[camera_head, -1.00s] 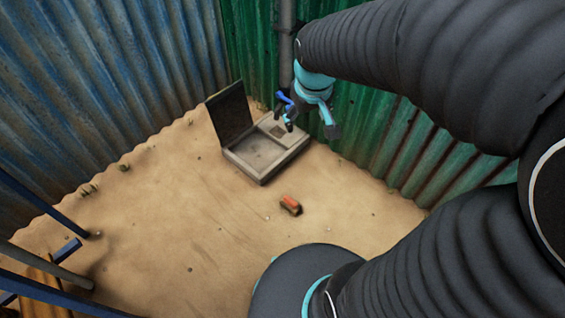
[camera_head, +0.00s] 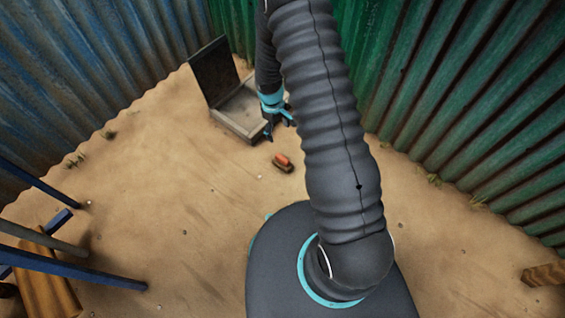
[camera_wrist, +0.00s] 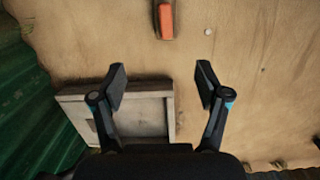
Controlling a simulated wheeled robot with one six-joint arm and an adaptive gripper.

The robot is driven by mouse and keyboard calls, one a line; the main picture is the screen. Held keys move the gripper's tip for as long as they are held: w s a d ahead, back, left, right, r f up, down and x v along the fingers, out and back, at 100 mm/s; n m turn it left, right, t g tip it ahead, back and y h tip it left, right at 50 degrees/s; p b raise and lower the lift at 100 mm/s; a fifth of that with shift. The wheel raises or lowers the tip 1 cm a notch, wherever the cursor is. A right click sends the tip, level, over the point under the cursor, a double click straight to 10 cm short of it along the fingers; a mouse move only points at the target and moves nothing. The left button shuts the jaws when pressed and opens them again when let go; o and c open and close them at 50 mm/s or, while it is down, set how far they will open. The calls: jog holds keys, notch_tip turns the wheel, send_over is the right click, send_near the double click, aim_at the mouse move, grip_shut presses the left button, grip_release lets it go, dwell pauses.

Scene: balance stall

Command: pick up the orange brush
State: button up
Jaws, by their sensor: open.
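The orange brush (camera_head: 283,162) lies on the sandy ground, just in front of the open case. It has an orange top over a darker brown lower part. In the wrist view the brush (camera_wrist: 166,20) shows at the top edge, beyond my fingertips and partly cut off. My gripper (camera_head: 279,128) hangs above the near right corner of the case, a little behind the brush and apart from it. In the wrist view my gripper (camera_wrist: 160,80) has its two fingers spread wide with nothing between them.
The grey case (camera_head: 234,124) with a raised dark lid (camera_head: 215,70) stands under my gripper. A blue corrugated wall (camera_head: 90,70) and a green one (camera_head: 440,90) meet behind it. Blue posts (camera_head: 70,265) stand at lower left. The sand around the brush is clear.

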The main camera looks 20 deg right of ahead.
aim_at(282, 157)
jog(key=shift+n, duration=0.3)
jog(key=f, duration=0.4)
jog(key=s+f, duration=0.1)
jog(key=f, duration=0.3)
jog(key=s+f+b, duration=0.1)
jog(key=f, duration=0.4)
jog(key=shift+d, duration=0.25)
jog(key=shift+s+d+f+b, duration=0.1)
jog(key=shift+s+f, duration=0.05)
jog(key=shift+f, duration=0.85)
jog(key=shift+s+d+f+b, duration=0.1)
jog(key=shift+f+b, duration=0.05)
jog(key=shift+f, duration=0.9)
jog(key=shift+s+d+f+b, duration=0.1)
jog(key=shift+s+f, duration=0.05)
jog(key=shift+f, duration=0.85)
jog(key=shift+c, duration=0.2)
grip_shut()
jog(key=shift+r, duration=0.15)
